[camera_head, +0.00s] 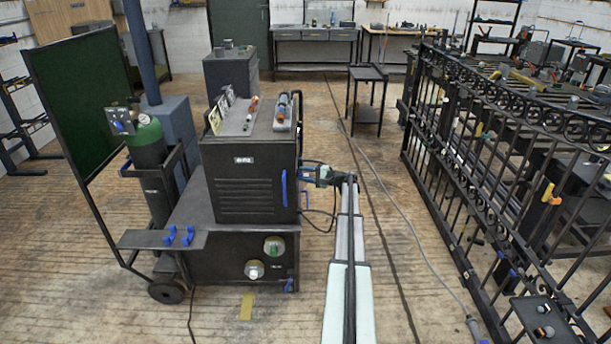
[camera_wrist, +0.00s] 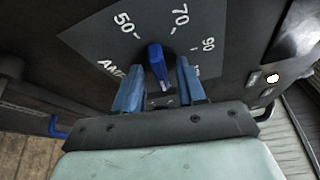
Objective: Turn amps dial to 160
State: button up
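The amps dial shows in the wrist view as a dark plate (camera_wrist: 108,48) with white marks 50, 70 and 90, a partly hidden mark beyond 90, and part of the word AMPS. Its blue knob (camera_wrist: 156,62) stands at the plate's centre. My gripper (camera_wrist: 160,72) is open, with one blue finger on each side of the knob and gaps showing between. The 160 mark cannot be made out. In the head view, my gripper (camera_head: 310,175) is at the right side of the black welding machine (camera_head: 247,185), where the dial face is hidden.
A blue handle (camera_head: 284,188) is on the machine's right edge. A green gas cylinder (camera_head: 147,145) stands on the cart to the left. A cable lies on the floor.

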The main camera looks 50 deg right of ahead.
jog(key=v, duration=1.3)
jog(key=shift+s, duration=0.4)
jog(key=shift+d, duration=0.15)
